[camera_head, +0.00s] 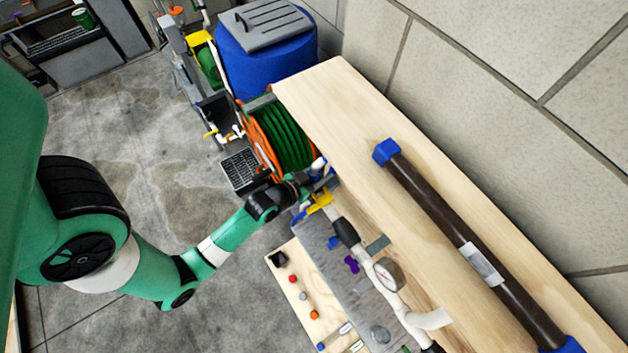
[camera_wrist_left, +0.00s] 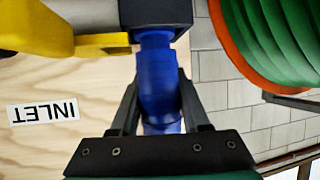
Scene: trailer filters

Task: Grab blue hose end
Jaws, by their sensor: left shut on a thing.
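The blue hose end (camera_wrist_left: 157,70) stands between the two dark fingers of my left gripper (camera_wrist_left: 158,100) in the left wrist view. The fingers are shut on it, one on each side. Its upper end meets a dark square fitting (camera_wrist_left: 155,12). In the head view my left gripper (camera_head: 312,184) is at the front edge of the wooden bench, just below the green hose reel (camera_head: 285,138). The blue end is mostly hidden there by the gripper. My right gripper is not in view.
A yellow valve handle (camera_head: 320,202) sits close to the gripper. An INLET label (camera_wrist_left: 43,112) is on the wood. White piping with a gauge (camera_head: 388,274) runs along the bench beside a dark, blue-capped tube (camera_head: 440,225). A blue barrel (camera_head: 265,55) stands behind the reel.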

